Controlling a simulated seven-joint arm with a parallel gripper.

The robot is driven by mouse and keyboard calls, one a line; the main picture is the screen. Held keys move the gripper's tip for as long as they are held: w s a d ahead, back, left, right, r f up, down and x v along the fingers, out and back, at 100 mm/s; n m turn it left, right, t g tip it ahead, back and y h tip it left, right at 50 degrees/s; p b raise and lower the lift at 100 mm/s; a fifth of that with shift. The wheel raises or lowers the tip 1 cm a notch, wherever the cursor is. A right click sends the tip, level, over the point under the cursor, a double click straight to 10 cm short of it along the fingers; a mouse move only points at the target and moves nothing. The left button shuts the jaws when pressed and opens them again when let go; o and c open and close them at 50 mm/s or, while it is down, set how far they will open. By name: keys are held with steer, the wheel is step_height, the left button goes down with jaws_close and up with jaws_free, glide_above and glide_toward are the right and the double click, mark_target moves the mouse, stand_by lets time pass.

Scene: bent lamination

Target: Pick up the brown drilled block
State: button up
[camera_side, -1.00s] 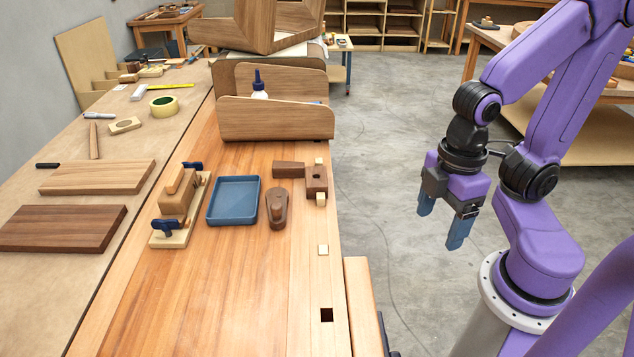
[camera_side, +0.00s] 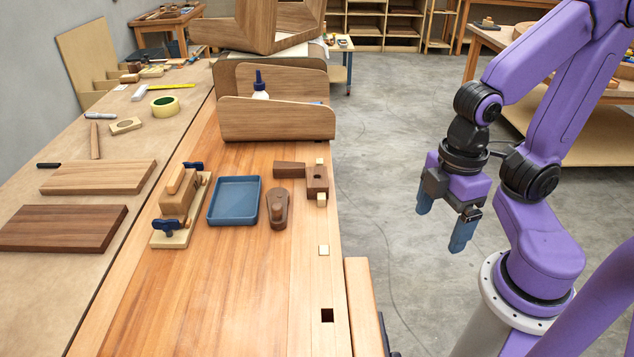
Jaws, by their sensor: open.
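A dark brown block (camera_side: 317,179) lies near the right edge of the workbench, with a small round mark on it that looks like a drilled hole. A brown handle-like piece (camera_side: 289,169) meets its left side; I cannot tell whether they are joined. Another brown, rounded wooden piece (camera_side: 278,209) with a raised top lies just right of the blue tray (camera_side: 233,201). My gripper (camera_side: 442,229) is open and empty, with blue fingers pointing down. It hangs over the floor, right of the bench and well apart from the block.
Light square pegs (camera_side: 323,250) stand along the bench's right edge, including at both ends of the block. A clamped wooden jig (camera_side: 178,208) stands left of the tray. Curved wooden panels (camera_side: 276,119) stand behind. The front of the bench (camera_side: 230,300) is clear.

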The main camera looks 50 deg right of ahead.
steer(key=n+t+h, duration=0.9)
steer(key=n+h, duration=0.1)
steer(key=n, duration=0.5)
glide_toward(318, 188)
steer(key=x, duration=1.2)
steer(key=shift+w+d+f, duration=0.1)
steer(key=shift+f, duration=0.05)
steer(key=c, duration=1)
steer(key=shift+c, duration=0.6)
